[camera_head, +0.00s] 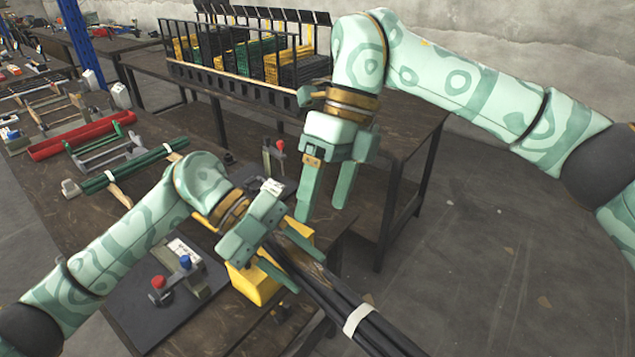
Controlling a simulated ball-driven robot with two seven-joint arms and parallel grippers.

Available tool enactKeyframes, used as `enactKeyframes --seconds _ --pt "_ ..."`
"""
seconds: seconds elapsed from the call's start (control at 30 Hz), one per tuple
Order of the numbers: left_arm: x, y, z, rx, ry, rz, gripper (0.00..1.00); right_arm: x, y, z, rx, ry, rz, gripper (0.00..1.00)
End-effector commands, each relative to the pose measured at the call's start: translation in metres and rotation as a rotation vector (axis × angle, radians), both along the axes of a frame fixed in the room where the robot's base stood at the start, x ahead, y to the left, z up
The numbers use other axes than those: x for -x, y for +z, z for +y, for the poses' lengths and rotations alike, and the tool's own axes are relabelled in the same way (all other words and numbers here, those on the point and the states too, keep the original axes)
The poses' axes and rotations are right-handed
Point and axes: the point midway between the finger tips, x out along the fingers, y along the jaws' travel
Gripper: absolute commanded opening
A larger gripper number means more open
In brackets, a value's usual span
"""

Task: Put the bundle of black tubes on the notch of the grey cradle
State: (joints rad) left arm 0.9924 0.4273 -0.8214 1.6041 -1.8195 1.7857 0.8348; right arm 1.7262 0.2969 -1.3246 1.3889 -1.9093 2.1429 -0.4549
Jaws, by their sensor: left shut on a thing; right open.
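The bundle of black tubes (329,291) slants from the middle toward the lower right and runs out of the bottom of the head view. A white band (357,319) wraps it. My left gripper (286,261) is shut on the bundle near its upper end, above a yellow block (256,287). The gripper partly hides that end. My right gripper (322,206) is open and empty, pointing down above and beyond the bundle. A grey frame (104,152), which may be the grey cradle, stands on the bench at the left; I cannot make out its notch clearly.
Green tubes (133,167) lie beside the grey frame, and a red trough (72,139) lies behind it. A press with red and blue knobs (172,281) stands under my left arm. A back table holds a rack of yellow, black and green crates (250,57). Floor is clear at right.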

Motion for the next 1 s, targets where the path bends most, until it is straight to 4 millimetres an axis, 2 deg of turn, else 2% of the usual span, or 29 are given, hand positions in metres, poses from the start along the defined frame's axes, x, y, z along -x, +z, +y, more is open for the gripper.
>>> enactKeyframes --seconds 0.2,0.4,0.6,0.87,0.97,1.0 --pt "0.000 0.002 0.000 0.003 0.000 -0.001 0.00 0.016 -0.043 0.012 -0.002 0.003 0.004 0.72" --pt "0.000 0.002 0.000 0.003 0.000 -0.001 0.00 0.027 -0.075 0.021 -0.001 0.001 0.003 0.72" --pt "0.000 0.002 0.000 0.003 0.000 -0.001 0.00 0.031 -0.089 0.025 -0.002 0.000 -0.001 0.72" --pt "0.000 0.002 0.000 0.003 0.000 -0.001 0.00 0.032 -0.090 0.025 -0.001 0.001 -0.001 0.72" --pt "0.000 0.002 0.000 0.003 0.000 -0.001 0.00 0.032 -0.090 0.025 -0.001 0.001 -0.001 0.50" --pt "0.000 0.002 0.000 0.003 0.000 -0.001 0.00 0.032 -0.090 0.026 -0.002 0.001 0.000 0.38"
